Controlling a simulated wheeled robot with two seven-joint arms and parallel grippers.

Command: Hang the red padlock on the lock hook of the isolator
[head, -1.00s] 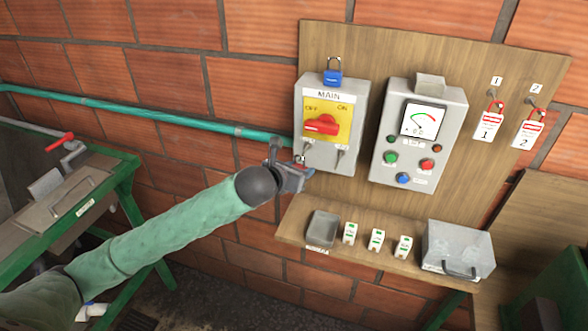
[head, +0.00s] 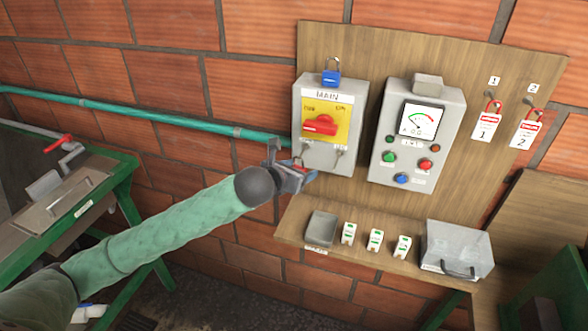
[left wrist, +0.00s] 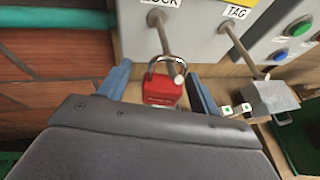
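The red padlock (left wrist: 162,92) appears upright in the left wrist view, its shackle at the outer end of the lock hook (left wrist: 163,36) under the "LOCK" label. The shackle appears to go around the hook, with the hook's round tip in front. The isolator (head: 325,128) has a yellow plate and a red handle turned toward OFF. My left gripper (head: 303,176) is just below the isolator's lower left. In the left wrist view its two blue fingers are apart on either side of the padlock, with visible gaps. My right gripper is out of view.
The tag hook (left wrist: 245,48) sticks out right of the lock hook. A blue padlock (head: 331,75) is on top of the isolator. A control box (head: 415,140) stands to its right. The shelf (head: 290,232) below holds a grey tray, several small white-green items and a metal box.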

